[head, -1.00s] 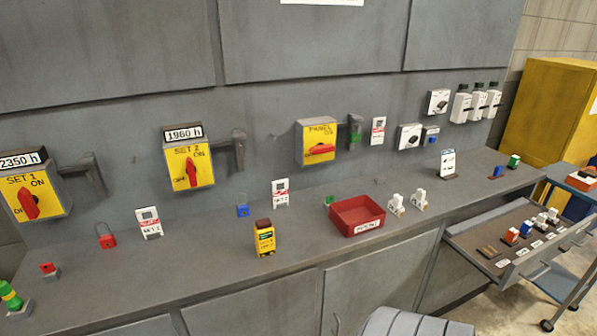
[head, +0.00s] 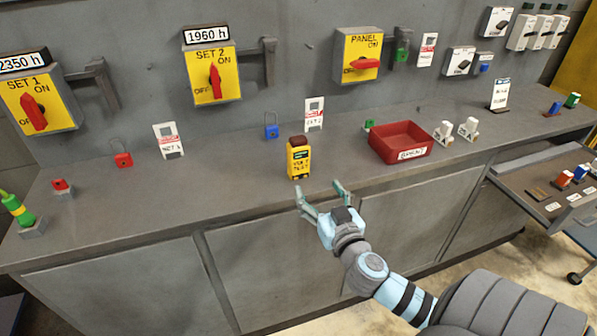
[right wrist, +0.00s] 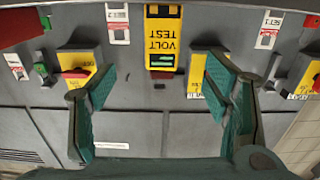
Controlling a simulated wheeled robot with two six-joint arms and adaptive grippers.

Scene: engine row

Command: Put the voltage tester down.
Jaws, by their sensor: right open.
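The yellow voltage tester (head: 298,160) with a dark brown top stands upright on the grey bench, near its front edge. It also shows upside down at the top middle of the right wrist view (right wrist: 163,35), beyond the fingers. My right gripper (head: 319,190) is open and empty, just in front of the bench edge and close to the tester. Its two green fingers (right wrist: 160,75) are spread wide in the right wrist view, with nothing between them. My left gripper is not in view.
A red tray (head: 400,150) stands right of the tester. A blue padlock (head: 271,128) and a white tag (head: 314,114) are behind it. A white tag (head: 168,141) and a red padlock (head: 123,160) stand further left. An open drawer (head: 525,180) juts out at right.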

